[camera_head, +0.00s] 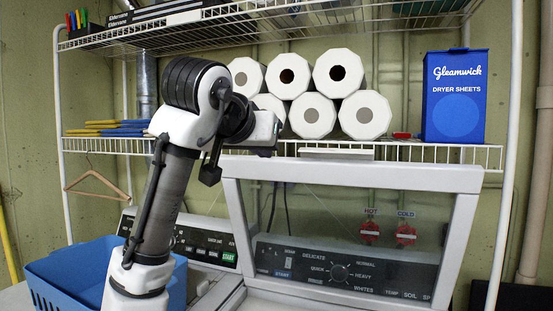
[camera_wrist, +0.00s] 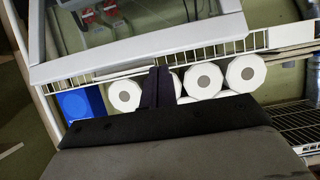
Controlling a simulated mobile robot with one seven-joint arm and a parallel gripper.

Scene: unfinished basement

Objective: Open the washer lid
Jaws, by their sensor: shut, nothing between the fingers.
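The washer lid (camera_head: 352,171) is a pale frame with a clear window. It stands raised, close to upright, and the washer's control panel (camera_head: 340,268) shows through the window. My gripper (camera_head: 263,151) is by the lid's top edge, towards its left corner. In the wrist view, my gripper's dark fingers (camera_wrist: 158,72) are together with nothing between them. The lid (camera_wrist: 140,47) fills the top of that view, its edge just beyond the fingertips. I cannot tell whether they touch it.
A wire shelf (camera_head: 420,151) behind the lid's top holds several paper rolls (camera_head: 365,114) and a blue dryer sheets box (camera_head: 455,96). A blue basket (camera_head: 60,275) is at the lower left. A second control panel (camera_head: 205,246) stands behind my arm.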

